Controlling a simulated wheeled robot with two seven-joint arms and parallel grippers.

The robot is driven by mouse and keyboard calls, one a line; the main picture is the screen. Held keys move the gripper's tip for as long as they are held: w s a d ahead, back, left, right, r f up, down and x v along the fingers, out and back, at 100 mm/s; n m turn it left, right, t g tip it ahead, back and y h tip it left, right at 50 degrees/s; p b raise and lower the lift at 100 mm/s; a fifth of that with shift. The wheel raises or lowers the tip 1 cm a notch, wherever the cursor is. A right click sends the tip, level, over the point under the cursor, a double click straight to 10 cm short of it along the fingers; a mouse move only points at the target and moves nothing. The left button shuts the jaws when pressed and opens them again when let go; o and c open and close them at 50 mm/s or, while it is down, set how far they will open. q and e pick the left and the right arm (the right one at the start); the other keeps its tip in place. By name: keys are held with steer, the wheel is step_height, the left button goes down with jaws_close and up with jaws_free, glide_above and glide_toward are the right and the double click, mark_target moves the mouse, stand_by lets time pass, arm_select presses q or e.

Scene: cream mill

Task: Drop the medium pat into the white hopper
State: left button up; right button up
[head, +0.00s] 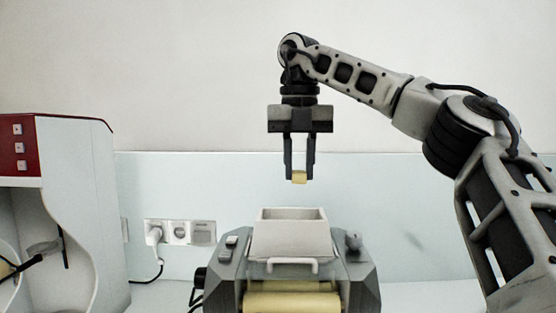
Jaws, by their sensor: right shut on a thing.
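My right gripper (299,172) points straight down and is shut on a small pale yellow pat (299,177). The pat sits between the fingertips, and its size against other pats cannot be told here. The white hopper (290,240) stands on top of the grey machine, with its open top facing up. The gripper and pat appear above the hopper's opening with a clear gap; their exact depth over it is hard to tell. My left gripper is not in view.
The grey mill (361,273) has cream rollers (291,302) at its front and a knob at right. A red and white machine (65,210) stands at the left. A wall socket (180,232) with a plug and cable is behind. The counter at right looks clear.

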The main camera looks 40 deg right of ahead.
steer(key=shift+s+f, duration=0.2)
steer(key=shift+f, duration=1.2)
steer(key=shift+s+f, duration=0.2)
steer(key=shift+f, duration=1.2)
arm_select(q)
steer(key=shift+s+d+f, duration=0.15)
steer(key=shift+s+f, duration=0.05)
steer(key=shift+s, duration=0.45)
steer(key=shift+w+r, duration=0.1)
arm_select(e)
steer(key=o, duration=1)
steer(key=shift+o, duration=0.2)
steer(key=shift+w+r, duration=0.1)
step_height(320, 180, up, 12)
